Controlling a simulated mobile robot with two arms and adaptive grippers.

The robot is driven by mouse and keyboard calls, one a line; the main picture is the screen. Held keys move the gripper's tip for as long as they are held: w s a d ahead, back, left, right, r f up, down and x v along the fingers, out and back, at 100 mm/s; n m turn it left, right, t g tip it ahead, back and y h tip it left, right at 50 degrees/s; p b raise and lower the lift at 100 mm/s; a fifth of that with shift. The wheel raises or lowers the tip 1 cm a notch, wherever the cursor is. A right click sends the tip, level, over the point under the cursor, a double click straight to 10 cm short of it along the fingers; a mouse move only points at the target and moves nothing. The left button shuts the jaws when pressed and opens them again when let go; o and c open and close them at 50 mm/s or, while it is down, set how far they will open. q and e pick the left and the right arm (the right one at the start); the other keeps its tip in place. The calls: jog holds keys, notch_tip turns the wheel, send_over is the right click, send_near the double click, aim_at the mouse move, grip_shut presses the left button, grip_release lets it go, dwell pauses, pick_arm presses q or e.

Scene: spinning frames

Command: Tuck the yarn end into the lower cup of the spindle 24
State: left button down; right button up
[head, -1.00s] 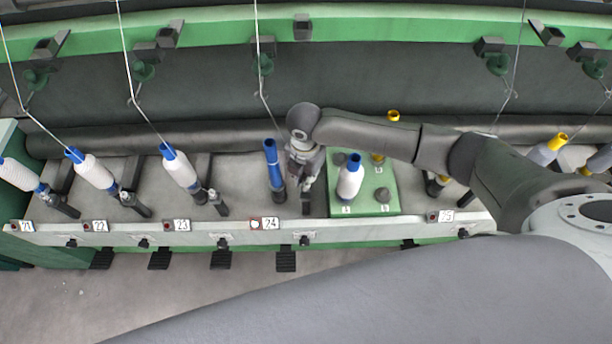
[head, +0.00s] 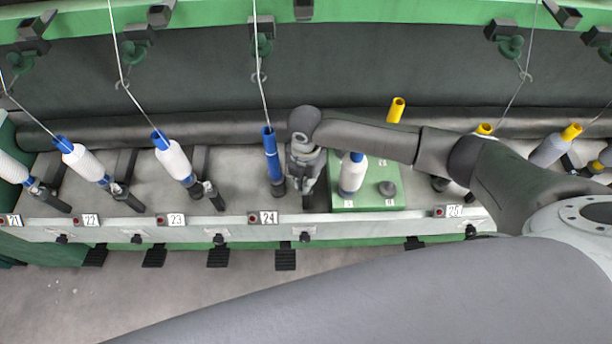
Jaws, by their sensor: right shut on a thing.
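Spindle 24 carries a bare blue tube (head: 271,155) behind the label 24 (head: 263,218). Its dark lower cup (head: 278,187) shows at the tube's foot, close to my gripper. A white yarn (head: 256,60) comes down through a guide and meets the top of the blue tube. My right gripper (head: 306,193) points down just right of the tube's lower part. It is shut on the yarn end, but the strand between its fingers is too thin to make out. My left gripper is not in view.
A green box (head: 370,206) with a white bobbin (head: 352,177) and a grey knob stands right of the gripper. Spindles with white bobbins (head: 173,160) stand to the left. A pale rail (head: 350,225) runs along the front. My right forearm covers part of the right side.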

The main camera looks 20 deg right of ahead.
jog(key=shift+f, duration=0.4)
jog(key=o, duration=0.8)
jog(key=shift+c, duration=0.2)
jog(key=shift+r, duration=0.15)
notch_tip(320, 180, up, 12)
